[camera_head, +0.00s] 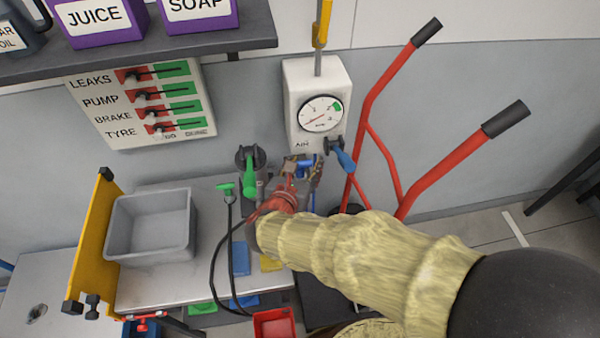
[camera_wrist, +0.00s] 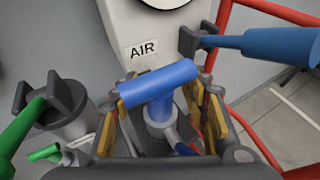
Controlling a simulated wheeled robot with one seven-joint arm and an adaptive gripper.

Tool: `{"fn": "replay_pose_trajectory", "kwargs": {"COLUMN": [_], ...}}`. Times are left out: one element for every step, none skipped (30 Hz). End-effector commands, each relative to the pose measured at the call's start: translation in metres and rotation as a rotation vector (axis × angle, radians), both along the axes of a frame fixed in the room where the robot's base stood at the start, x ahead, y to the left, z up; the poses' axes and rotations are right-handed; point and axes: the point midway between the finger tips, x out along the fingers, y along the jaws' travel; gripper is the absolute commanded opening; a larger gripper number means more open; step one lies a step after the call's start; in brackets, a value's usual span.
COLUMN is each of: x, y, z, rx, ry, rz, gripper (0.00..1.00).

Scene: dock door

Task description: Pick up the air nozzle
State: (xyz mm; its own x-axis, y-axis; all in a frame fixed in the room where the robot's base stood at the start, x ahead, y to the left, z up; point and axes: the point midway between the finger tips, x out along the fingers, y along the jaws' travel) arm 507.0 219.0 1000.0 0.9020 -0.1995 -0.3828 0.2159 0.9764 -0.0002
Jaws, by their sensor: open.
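The air nozzle (camera_wrist: 160,82) has a blue T-shaped handle and a pale grey collar under it. In the wrist view it stands between the open fingers of my gripper (camera_wrist: 163,98), in front of the box labelled AIR. The crossbar spans most of the gap; I cannot tell whether it touches either finger. In the head view, my gripper (camera_head: 302,170) is just below the white AIR gauge box (camera_head: 302,75), and a bit of the blue nozzle (camera_head: 305,164) shows there. The nozzle's lower end is hidden.
A blue lever (camera_wrist: 270,44) on a dark fitting sits right of the nozzle. A green lever (camera_wrist: 20,135) on a dark cap and a green T-handle (camera_head: 225,187) with black hose are to the left. A red hand truck (camera_head: 390,90) stands close at the right.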

Motion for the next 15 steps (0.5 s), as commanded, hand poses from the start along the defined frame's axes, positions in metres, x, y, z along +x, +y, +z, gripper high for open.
{"fn": "replay_pose_trajectory", "kwargs": {"x": [0.0014,0.0017,0.0018,0.0017,0.0016,0.0016,0.0016,0.0015,0.0015,0.0014,0.0014,0.0013,0.0013,0.0013,0.0013], "y": [-0.0005,-0.0006,-0.0005,-0.0004,-0.0002,-0.0002,-0.0002,-0.0002,-0.0002,-0.0002,-0.0002,-0.0002,-0.0002,-0.0002,-0.0002], "z": [-0.0008,-0.0007,-0.0005,-0.0003,-0.0001,-0.0001,-0.0001,-0.0001,-0.0001,-0.0002,-0.0002,-0.0001,-0.0001,-0.0001,-0.0001], "rx": [0.0,0.0,0.0,0.0,0.0,0.0,0.0,0.0,0.0,0.0,0.0,0.0,0.0,0.0,0.0], "ry": [0.0,0.0,0.0,0.0,0.0,0.0,0.0,0.0,0.0,0.0,0.0,0.0,0.0,0.0,0.0], "rz": [-0.001,0.0,0.0,0.0,0.0,0.0,0.0,0.0,0.0,0.0,0.0,0.0,0.0,0.0,0.0], "gripper": [0.45,0.45,0.45,0.45,0.45,0.45,0.45,0.43,0.41,0.39,0.38,0.35,0.34,0.32,0.3]}}
